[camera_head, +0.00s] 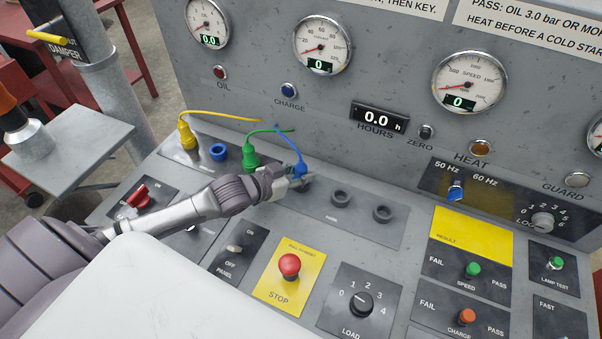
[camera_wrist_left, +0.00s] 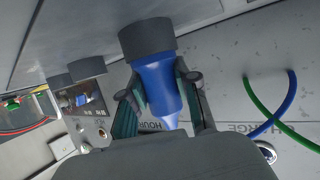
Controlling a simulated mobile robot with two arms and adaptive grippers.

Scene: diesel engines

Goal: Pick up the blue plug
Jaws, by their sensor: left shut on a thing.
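The blue plug (camera_wrist_left: 158,80) is between the fingers of my left gripper (camera_head: 292,180), which is shut on it. In the head view only a little of the blue plug (camera_head: 299,169) shows beside the fingers, with its blue cable rising to the upper left. In the left wrist view the plug's wide end meets a dark round socket (camera_wrist_left: 147,38); I cannot tell how deep it sits. My left gripper also shows in that view (camera_wrist_left: 160,90). My right gripper is not in view.
The yellow plug (camera_head: 187,137) and green plug (camera_head: 250,156) stand on the panel to the left, with an empty blue socket (camera_head: 218,152) between them. Dark sockets (camera_head: 340,198) (camera_head: 382,213) lie to the right. A red stop button (camera_head: 289,264) stands in front.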

